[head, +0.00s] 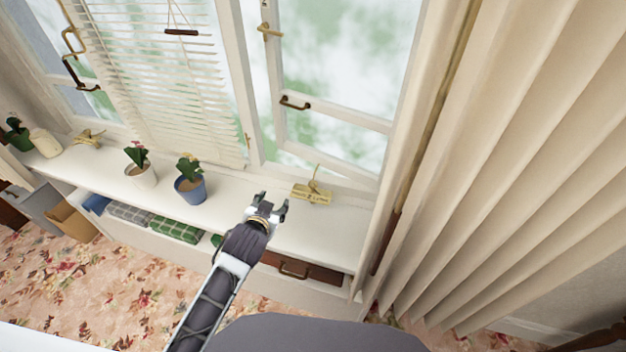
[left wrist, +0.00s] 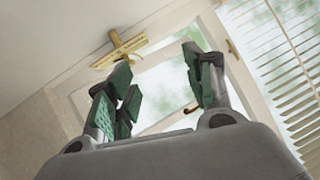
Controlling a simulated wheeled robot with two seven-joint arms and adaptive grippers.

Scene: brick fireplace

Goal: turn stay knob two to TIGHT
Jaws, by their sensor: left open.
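A brass stay fitting (head: 312,195) with a lettered plate and a thin upright piece sits on the white sill under the right window. Its lettering is too small to read. It also shows in the left wrist view (left wrist: 120,51) at the upper left, beyond the fingers. A second brass stay fitting (head: 88,137) sits on the sill at the far left. Neither shows a number that I can read. My left gripper (head: 271,205) is open and empty, to the left of the right fitting and apart from it. Its green-padded fingers are spread in the left wrist view (left wrist: 160,85). My right gripper is out of view.
A blue pot (head: 190,190) and a white pot (head: 143,177) with plants stand on the sill left of my gripper. A beige curtain (head: 480,150) hangs on the right. Window blinds (head: 165,90) hang behind the pots. The sill between gripper and right fitting is clear.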

